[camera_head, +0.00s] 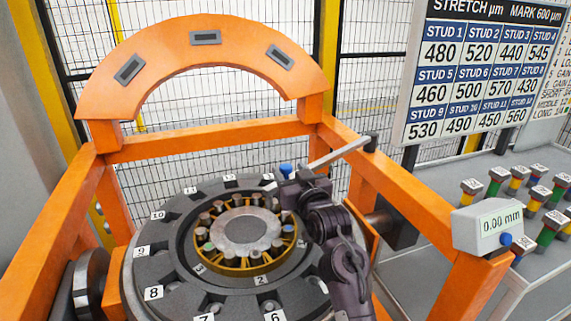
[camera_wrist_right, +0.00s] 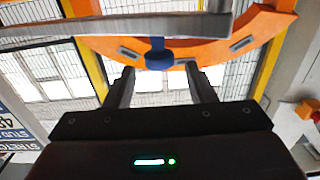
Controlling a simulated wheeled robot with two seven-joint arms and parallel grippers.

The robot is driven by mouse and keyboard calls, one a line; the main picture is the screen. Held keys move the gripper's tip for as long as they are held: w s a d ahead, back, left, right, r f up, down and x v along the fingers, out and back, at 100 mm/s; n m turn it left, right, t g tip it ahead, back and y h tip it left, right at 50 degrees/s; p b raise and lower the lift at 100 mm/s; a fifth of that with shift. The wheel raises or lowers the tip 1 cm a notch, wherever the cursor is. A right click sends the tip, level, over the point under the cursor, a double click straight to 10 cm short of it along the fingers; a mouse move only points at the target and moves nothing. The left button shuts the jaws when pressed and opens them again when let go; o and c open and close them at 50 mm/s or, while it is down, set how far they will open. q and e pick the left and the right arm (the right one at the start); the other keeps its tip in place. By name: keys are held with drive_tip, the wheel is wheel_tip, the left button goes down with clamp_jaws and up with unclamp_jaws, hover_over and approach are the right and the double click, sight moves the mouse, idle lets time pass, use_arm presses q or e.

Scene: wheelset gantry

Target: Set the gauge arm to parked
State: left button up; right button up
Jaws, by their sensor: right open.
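The gauge arm (camera_head: 340,154) is a flat grey bar. It runs from a dark pivot on the orange frame's right rail inward over the round flange. A blue knob (camera_head: 286,169) shows near its inner end. In the right wrist view the bar (camera_wrist_right: 110,28) crosses the top, with the blue knob (camera_wrist_right: 157,50) hanging below it. My right gripper (camera_head: 290,184) is at the knob, above the flange's far right part. Its fingers (camera_wrist_right: 160,74) are open, one on each side of the knob's line; contact cannot be told. My left gripper is not in view.
The orange frame (camera_head: 225,142) with its arch (camera_head: 130,100) surrounds the numbered flange (camera_head: 150,265). A readout box (camera_head: 488,224) showing 0.00 mm sits on the right rail. Colored studs (camera_head: 545,228) stand on a grey bench at right, below a stretch board (camera_head: 480,75). Mesh fencing is behind.

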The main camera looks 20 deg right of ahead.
sight(288, 170)
drive_tip(key=w, duration=0.3)
drive_tip(key=shift+w+a+f+p, duration=0.1)
drive_tip(key=shift+w+p, duration=0.15)
drive_tip(key=shift+p, duration=0.05)
drive_tip(key=shift+w, duration=0.1)
drive_tip(key=c, duration=0.7)
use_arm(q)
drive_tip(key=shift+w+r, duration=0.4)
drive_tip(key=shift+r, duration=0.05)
use_arm(e)
clamp_jaws()
